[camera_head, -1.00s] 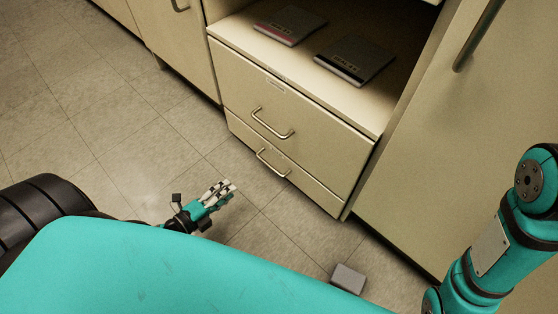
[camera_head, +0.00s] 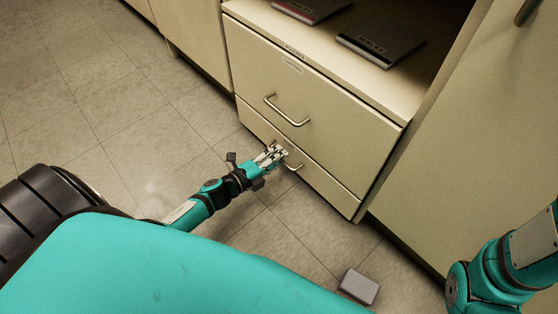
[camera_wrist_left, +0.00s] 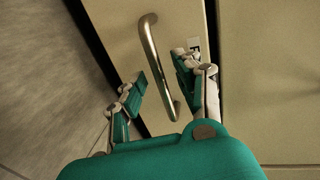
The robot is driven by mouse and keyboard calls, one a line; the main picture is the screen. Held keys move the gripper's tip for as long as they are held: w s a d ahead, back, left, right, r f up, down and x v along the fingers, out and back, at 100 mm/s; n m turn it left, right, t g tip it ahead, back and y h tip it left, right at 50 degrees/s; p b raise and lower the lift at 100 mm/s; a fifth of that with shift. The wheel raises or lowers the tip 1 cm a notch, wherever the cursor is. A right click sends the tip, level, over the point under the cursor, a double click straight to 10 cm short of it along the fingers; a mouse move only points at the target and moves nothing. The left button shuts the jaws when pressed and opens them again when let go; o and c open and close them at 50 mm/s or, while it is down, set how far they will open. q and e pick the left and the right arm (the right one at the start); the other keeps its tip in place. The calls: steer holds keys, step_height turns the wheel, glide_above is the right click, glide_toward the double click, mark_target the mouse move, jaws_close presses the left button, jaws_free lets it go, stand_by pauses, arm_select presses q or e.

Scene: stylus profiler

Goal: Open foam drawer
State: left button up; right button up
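The lower drawer (camera_head: 325,190) is a shut beige front at the bottom of the cabinet. Its bar handle (camera_head: 294,166) is partly hidden behind my left gripper (camera_head: 273,155). In the left wrist view, the left gripper (camera_wrist_left: 162,85) is open, with its fingers spread on either side of the metal handle (camera_wrist_left: 154,50). I cannot tell whether a finger touches the handle. A small label (camera_wrist_left: 194,44) there is partly covered by a finger. No legible text shows which drawer is the foam one. My right gripper is out of view.
Above is a larger shut drawer (camera_head: 335,115) with its own handle (camera_head: 285,112). Two flat boxes, one dark (camera_head: 380,45), lie on the open shelf above. A small grey block (camera_head: 359,286) is on the floor at the front. A tall cabinet door (camera_head: 475,150) stands to the right.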

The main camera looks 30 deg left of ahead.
arm_select(q)
steer(key=shift+w+d+f, duration=0.1)
steer(key=shift+w+d, duration=0.1)
steer(key=shift+w, duration=0.3)
jaws_close()
